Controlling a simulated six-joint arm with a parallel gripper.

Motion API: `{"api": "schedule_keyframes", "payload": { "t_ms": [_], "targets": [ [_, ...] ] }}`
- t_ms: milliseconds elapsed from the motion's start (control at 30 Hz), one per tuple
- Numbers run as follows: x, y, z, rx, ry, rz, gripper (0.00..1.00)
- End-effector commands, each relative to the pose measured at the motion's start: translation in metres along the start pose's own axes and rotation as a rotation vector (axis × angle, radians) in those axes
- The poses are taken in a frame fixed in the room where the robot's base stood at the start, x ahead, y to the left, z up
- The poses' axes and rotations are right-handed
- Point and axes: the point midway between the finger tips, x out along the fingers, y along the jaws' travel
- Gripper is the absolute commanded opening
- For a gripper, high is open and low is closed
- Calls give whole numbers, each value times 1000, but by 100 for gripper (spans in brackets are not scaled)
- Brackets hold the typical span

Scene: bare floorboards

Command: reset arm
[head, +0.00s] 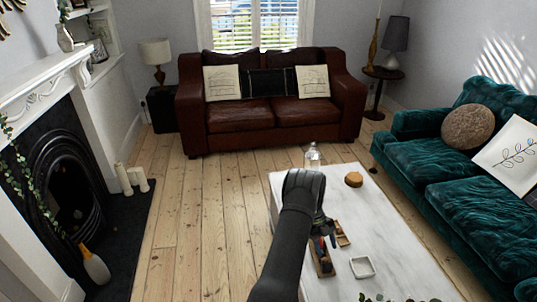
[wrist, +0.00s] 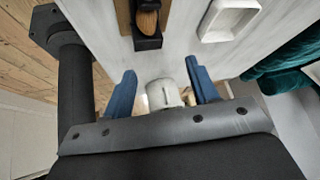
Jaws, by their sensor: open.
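My gripper (wrist: 162,84) shows in the wrist view as two blue fingers set wide apart, open. A pale grey-white object (wrist: 163,94) shows between the fingers, partly hidden by the gripper body; I cannot tell what it is or how far off it is. In the head view my dark arm reaches over the white table (head: 385,240) from the bottom edge, and its wrist hides part of the tabletop.
On the table are a clear bottle (head: 312,156), a round wooden object (head: 354,179), a wooden tray (head: 323,265) and a white square dish (head: 362,267). A brown sofa (head: 240,118) stands behind and a green sofa (head: 435,172) at right. Floorboards at left are clear.

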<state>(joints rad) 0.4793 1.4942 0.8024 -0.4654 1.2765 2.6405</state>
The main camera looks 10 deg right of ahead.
Motion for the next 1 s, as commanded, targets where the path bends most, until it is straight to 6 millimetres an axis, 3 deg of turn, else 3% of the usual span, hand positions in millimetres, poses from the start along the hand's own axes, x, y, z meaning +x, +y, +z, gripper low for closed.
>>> {"api": "schedule_keyframes", "payload": {
  "t_ms": [200,433,1000],
  "targets": [
    [26,3,17,0,1,0,54],
    [42,4,28,0,0,0,54],
    [38,4,26,0,-1,-1,54]
  ]
}}
